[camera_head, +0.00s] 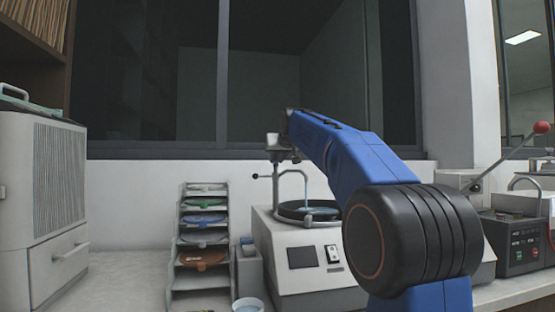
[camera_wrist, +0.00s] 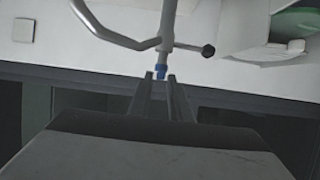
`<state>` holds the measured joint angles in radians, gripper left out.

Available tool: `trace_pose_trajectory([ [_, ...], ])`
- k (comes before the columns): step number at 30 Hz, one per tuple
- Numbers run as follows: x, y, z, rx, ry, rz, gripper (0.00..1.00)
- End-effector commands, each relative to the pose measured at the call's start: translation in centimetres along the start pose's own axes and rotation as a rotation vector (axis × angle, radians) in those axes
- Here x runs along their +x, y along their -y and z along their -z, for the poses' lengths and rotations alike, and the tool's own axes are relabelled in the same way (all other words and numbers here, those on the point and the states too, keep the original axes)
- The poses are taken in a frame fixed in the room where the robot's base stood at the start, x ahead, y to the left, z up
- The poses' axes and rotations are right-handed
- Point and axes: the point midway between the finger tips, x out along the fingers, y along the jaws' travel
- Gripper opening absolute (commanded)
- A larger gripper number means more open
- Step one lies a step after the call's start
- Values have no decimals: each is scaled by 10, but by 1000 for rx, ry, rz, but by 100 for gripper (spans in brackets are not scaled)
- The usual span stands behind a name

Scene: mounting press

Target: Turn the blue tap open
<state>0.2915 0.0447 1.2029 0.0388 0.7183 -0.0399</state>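My blue arm reaches toward the pipe's top; the blue piece is not clear there.
A short rod with a black knob (camera_wrist: 208,50) sticks out of the pipe. A rack of coloured discs (camera_head: 203,240) and a white cup (camera_head: 248,304) stand left of the machine. A red-knobbed lever machine (camera_head: 520,240) is at right. A dark window lies behind.

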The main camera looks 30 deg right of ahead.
Motion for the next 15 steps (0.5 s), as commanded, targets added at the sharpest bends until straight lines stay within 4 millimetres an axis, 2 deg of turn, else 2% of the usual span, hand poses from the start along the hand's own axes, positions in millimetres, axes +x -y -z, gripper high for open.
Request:
trace_pose_trajectory([
  [10, -1, 0, 0, 0, 0, -1, 27],
  [15, -15, 0, 0, 0, -1, -1, 27],
])
